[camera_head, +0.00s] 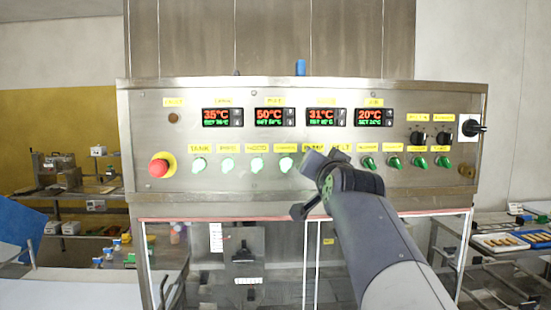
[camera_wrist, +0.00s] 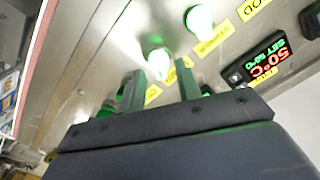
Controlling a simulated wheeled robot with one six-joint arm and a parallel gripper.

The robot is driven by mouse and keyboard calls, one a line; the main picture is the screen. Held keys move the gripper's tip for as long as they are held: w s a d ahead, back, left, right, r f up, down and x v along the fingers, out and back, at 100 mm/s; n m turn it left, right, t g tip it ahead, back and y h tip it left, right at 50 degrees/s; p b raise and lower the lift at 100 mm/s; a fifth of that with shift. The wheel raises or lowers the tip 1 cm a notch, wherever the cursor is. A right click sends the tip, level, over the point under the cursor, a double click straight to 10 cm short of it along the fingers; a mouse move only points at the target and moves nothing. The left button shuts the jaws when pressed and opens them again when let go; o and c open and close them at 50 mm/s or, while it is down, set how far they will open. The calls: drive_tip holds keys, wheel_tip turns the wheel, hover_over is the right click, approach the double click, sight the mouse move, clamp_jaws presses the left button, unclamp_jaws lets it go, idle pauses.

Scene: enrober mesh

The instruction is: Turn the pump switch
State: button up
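The yellow PUMP label (camera_head: 313,147) is partly visible on the steel control panel in the head view. The knob under it is hidden behind my gripper (camera_head: 318,164). In the wrist view, my gripper's two fingers (camera_wrist: 160,86) stand apart, pointed at the panel. A brightly lit green-white knob (camera_wrist: 158,62) shows in the gap between them, near the fingertips. It appears to be the pump switch, but its label is unreadable. I cannot tell whether the fingers touch it. Another lit knob (camera_wrist: 200,18) lies up and right of it, outside the fingers.
Lit green knobs (camera_head: 257,164) stand close by on the left, and unlit green knobs (camera_head: 393,163) on the right. A red emergency stop button (camera_head: 159,165) is at the panel's left end. Temperature displays (camera_head: 274,117) sit above the knob row. Black rotary switches (camera_head: 443,137) are at upper right.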

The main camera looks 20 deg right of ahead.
drive_tip(key=shift+w+d, duration=0.15)
drive_tip(key=shift+w, duration=0.3)
clamp_jaws()
